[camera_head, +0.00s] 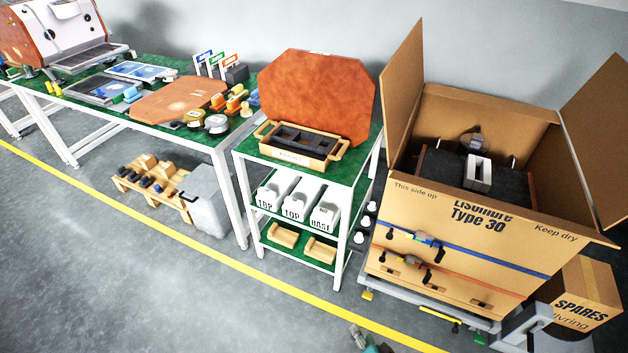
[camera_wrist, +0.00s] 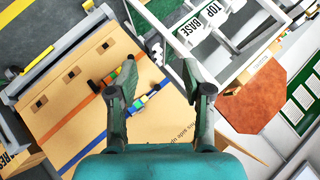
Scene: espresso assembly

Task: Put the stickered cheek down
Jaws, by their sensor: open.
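A reddish-brown octagonal cheek (camera_head: 318,95) stands upright, leaning slightly back, on the small green-topped stand, behind a wooden tray (camera_head: 325,155). A small pale mark shows on its top edge; I cannot tell whether it is a sticker. A reddish-brown octagonal panel also shows in the wrist view (camera_wrist: 250,100). A second brown cheek (camera_head: 172,101) lies flat on the green workbench. My gripper (camera_wrist: 160,85) is open and empty, its two fingers apart over the carton side, with the panel off to the right. A teal part of mine shows at the head view's bottom edge.
A large open carton (camera_head: 450,255) with raised flaps stands right of the stand; a dark unit sits inside. A smaller spares box (camera_head: 580,300) is beside it. White bins (camera_head: 295,200) fill the stand's middle shelf. The workbench (camera_head: 210,135) holds several small parts. Floor in front is clear.

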